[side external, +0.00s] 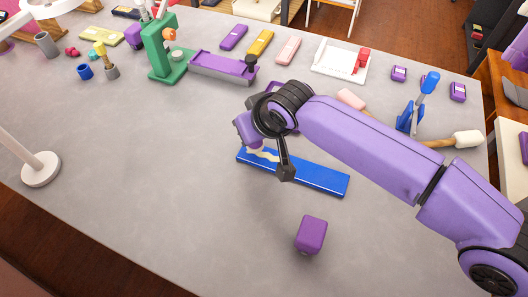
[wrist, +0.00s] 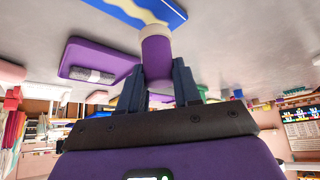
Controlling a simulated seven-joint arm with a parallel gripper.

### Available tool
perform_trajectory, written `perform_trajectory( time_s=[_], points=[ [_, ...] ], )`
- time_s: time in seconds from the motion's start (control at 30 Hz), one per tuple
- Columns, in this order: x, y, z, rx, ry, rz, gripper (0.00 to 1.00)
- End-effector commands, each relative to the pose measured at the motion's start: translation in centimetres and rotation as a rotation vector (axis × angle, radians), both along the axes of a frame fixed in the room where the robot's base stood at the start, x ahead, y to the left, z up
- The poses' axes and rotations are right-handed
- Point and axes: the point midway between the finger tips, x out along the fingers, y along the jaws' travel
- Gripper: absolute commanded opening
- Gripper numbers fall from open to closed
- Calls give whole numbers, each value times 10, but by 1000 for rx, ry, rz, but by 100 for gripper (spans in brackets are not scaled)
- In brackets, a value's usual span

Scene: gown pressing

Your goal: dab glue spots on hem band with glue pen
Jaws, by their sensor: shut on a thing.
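A blue board (side external: 318,180) lies on the table under my gripper, and its edge shows at the top of the wrist view (wrist: 172,12). A cream, wavy-edged hem band (wrist: 138,10) lies on it; part also shows in the side view (side external: 268,155). My gripper (wrist: 158,82) is shut on a purple cylinder with a pale end, the glue pen (wrist: 156,55). The pale end is at the board's edge in the wrist view; I cannot tell whether it touches. In the side view my wrist hides most of the gripper and pen.
A purple block (side external: 311,232) stands in front of the board. A purple slab (wrist: 90,58) with a grey roll shows in the wrist view.

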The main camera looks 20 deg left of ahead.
Motion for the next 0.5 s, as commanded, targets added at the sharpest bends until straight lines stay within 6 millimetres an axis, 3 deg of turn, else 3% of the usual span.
perform_trajectory(
  time_s=[0.17,0.5],
  points=[
    [0,0,1,1,-1,0,0],
    [1,1,32,4,-2,-1,0]
  ],
)
